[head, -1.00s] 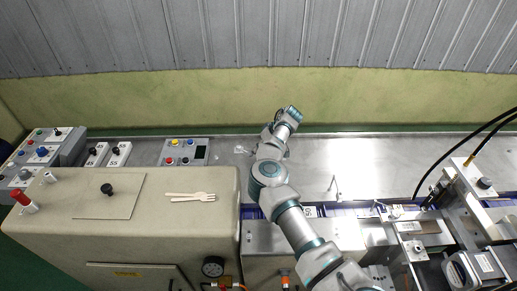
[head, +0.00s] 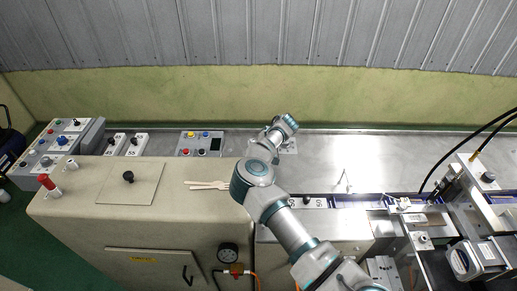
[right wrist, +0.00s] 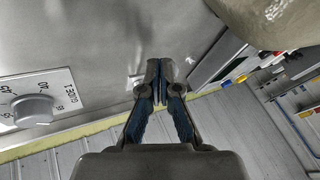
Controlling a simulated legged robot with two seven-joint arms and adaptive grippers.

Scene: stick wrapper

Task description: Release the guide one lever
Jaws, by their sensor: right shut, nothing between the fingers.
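In the right wrist view a plate marked GUIDE 1 (right wrist: 65,87) carries a pale round knob (right wrist: 33,111) with a number scale around it. It stands at the left, apart from my right gripper (right wrist: 158,78), whose fingers are together and empty. A small pale piece (right wrist: 135,80) shows just beside the fingertips; I cannot tell what it is. In the head view my right arm reaches from the lower right over the machine to the steel table, and its fingers are not clear there. My left gripper is in neither view.
Machine parts (head: 430,220) and black cables (head: 455,150) crowd the right. The steel table (head: 375,150) is mostly bare.

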